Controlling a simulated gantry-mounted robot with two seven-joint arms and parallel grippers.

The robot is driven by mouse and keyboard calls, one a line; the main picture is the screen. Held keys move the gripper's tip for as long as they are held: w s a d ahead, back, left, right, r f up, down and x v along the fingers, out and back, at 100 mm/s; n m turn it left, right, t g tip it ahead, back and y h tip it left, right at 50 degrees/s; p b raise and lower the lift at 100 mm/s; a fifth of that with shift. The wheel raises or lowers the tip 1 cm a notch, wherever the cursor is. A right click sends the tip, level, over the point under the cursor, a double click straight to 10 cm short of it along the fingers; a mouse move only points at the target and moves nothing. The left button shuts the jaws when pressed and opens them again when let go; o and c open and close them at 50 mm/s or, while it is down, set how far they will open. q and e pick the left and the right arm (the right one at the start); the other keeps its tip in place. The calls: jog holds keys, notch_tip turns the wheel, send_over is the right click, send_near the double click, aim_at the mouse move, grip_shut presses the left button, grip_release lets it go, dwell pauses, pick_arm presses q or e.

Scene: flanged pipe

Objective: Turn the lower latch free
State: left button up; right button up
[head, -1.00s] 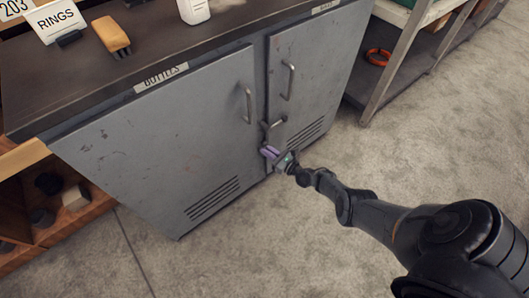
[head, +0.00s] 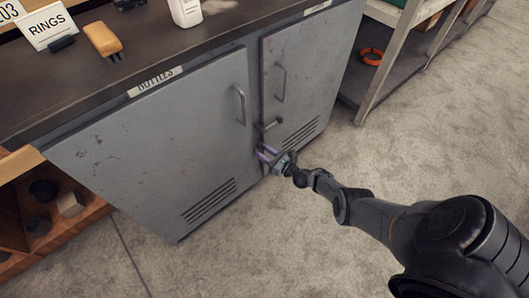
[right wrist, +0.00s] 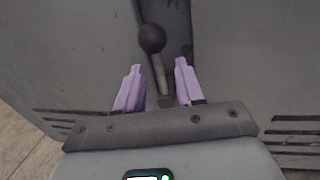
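The grey cabinet (head: 165,130) has two closed doors, and a dark latch (head: 270,126) shows at the seam between them. My right gripper (head: 266,151) is just below that latch, close to the seam, with its lilac fingers apart. In the right wrist view, a latch lever with a dark ball knob (right wrist: 152,38) has its pale shaft running down between the fingers of my right gripper (right wrist: 158,70). The fingers flank the shaft with gaps on both sides. I cannot tell whether this is the latch seen in the head view. My left gripper is not in view.
Bar handles (head: 241,105) stick out from the doors above the gripper. The counter (head: 80,95) holds a RINGS sign (head: 48,25), a yellow-brown brush-like item (head: 103,40) and a white bottle (head: 186,12). A shelf with an orange ring (head: 371,56) stands at right. The floor in front is clear.

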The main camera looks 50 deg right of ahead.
jog(key=s+p, duration=0.3)
jog(key=s, duration=0.7)
jog(key=shift+s+d, duration=0.15)
jog(key=shift+s, duration=0.15)
